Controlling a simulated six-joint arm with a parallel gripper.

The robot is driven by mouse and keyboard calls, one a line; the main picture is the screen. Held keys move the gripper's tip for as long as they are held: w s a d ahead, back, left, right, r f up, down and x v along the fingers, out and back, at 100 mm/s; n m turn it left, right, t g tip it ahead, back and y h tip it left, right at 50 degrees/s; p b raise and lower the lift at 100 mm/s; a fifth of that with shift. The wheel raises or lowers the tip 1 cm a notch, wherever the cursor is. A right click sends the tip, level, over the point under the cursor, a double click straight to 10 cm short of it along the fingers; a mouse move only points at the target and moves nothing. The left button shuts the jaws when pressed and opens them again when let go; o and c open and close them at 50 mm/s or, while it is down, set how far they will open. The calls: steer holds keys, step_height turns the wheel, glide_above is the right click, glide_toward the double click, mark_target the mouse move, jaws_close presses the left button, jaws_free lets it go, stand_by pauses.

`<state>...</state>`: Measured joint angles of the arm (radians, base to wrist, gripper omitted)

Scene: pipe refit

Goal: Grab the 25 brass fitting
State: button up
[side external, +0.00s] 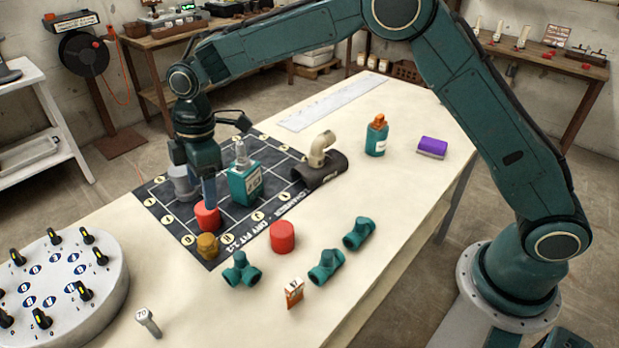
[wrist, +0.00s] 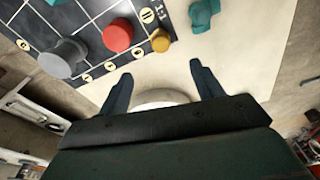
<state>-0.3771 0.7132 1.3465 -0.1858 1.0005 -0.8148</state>
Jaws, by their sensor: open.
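The brass fitting (side external: 207,245), a small ochre faceted piece, sits at the near corner of the dark grid mat (side external: 170,205). It also shows in the wrist view (wrist: 160,41), above and beyond my fingertips. Any number on it is too small to read. My gripper (side external: 204,190) is over the mat's left part, apart from the brass fitting. In the wrist view my gripper (wrist: 161,76) has its two fingers spread wide, with nothing held between them. A red cylinder (side external: 207,218) stands close behind the brass fitting and shows in the wrist view (wrist: 117,36).
A grey flanged piece (side external: 183,187) and teal box-shaped bottle (side external: 244,184) stand on the mat. A teal tee (side external: 241,271) and another red cylinder (side external: 282,236) lie to the right. A round white dial board (side external: 60,300) stands left.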

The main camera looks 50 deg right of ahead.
steer(key=shift+w+a+f, duration=0.1)
steer(key=shift+a+f, duration=0.2)
steer(key=shift+f, duration=0.1)
glide_toward(206, 239)
steer(key=shift+w+a+f, duration=0.1)
steer(key=shift+a+f, duration=0.05)
steer(key=shift+f, duration=1.1)
steer(key=shift+w+a+f, duration=0.1)
steer(key=shift+f, duration=1.15)
steer(key=shift+s+f, duration=0.1)
steer(key=shift+f, duration=0.05)
steer(key=shift+a+f, duration=0.2)
steer(key=shift+f, duration=1)
steer(key=shift+a+f, duration=0.15)
steer(key=shift+f, duration=1.05)
steer(key=c, duration=1.1)
